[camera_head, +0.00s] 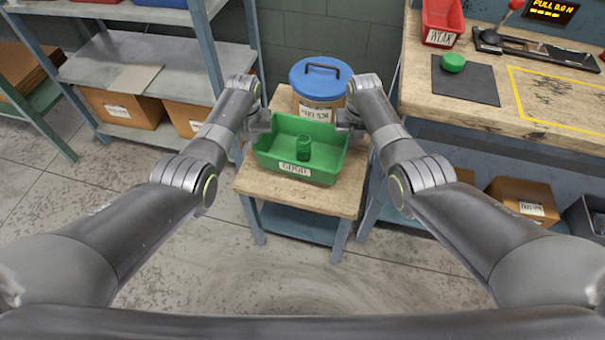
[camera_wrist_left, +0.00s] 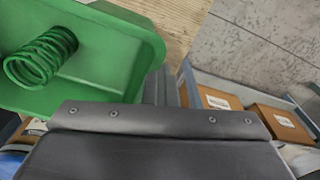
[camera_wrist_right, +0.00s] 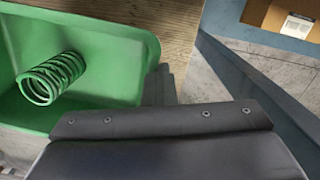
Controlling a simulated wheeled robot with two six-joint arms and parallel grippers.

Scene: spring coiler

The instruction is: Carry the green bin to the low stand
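The green bin (camera_head: 267,156) with a white label is at the low wooden-topped stand (camera_head: 318,197) with blue legs. I cannot tell whether it rests on the top or hangs just above. My right gripper (camera_head: 346,120) is likewise on the right side's rim. The bin partly hides the fingertips.
A blue-lidded drum (camera_head: 320,78) stands close behind the bin. A workbench (camera_head: 535,118) is to the right, with a red bin (camera_head: 441,22), a black mat (camera_head: 468,83) and a green round part (camera_head: 453,62). Shelving (camera_head: 150,75) with boxes is at left. The floor in front is clear.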

